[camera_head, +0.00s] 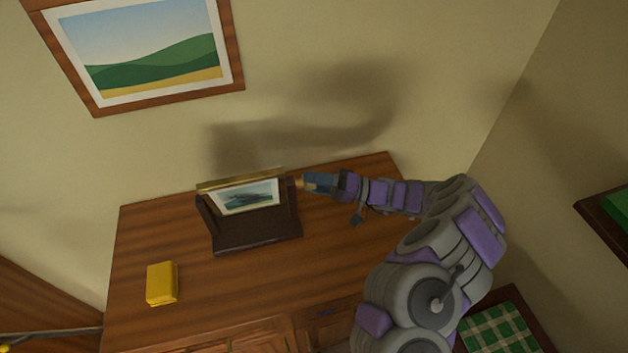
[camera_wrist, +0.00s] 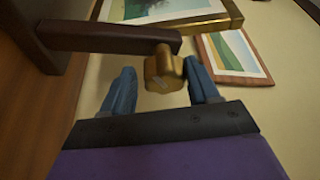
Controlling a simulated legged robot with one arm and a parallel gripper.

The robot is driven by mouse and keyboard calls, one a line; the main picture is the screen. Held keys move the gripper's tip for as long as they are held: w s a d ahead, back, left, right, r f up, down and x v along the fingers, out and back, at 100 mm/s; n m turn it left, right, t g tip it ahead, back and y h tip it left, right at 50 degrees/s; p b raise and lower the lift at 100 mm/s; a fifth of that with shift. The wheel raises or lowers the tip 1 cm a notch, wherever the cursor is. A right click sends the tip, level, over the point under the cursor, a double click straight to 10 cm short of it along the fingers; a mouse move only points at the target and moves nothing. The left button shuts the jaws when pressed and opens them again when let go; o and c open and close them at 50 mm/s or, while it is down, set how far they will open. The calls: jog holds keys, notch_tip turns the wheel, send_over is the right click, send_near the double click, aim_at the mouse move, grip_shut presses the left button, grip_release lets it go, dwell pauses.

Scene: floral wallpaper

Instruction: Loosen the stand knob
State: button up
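The stand knob (camera_wrist: 165,72) is a brassy, faceted knob at the end of a dark wooden arm of the stand (camera_wrist: 110,38). In the wrist view my gripper (camera_wrist: 160,68) is open, with one blue finger on each side of the knob. A gap shows at the left finger; the right finger is very close, and I cannot tell whether it touches. In the head view the dark stand (camera_head: 258,235) is on the wooden cabinet and holds a tilted gold-framed picture (camera_head: 248,197). My gripper (camera_head: 300,183) reaches its right side, largely covering the knob.
A yellow block (camera_head: 162,284) lies on the left of the cabinet top (camera_head: 330,265). The wall is close behind the stand, with a framed landscape (camera_head: 150,50) at upper left. The cabinet top's front right is clear beneath my arm.

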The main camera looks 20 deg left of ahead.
jog(key=o, duration=0.3)
jog(key=shift+r, duration=0.1)
jog(key=p+v, duration=0.1)
jog(key=v, duration=1.6)
jog(key=shift+w+d+p, duration=0.15)
jog(key=shift+w+p, duration=0.05)
jog(key=shift+p, duration=0.15)
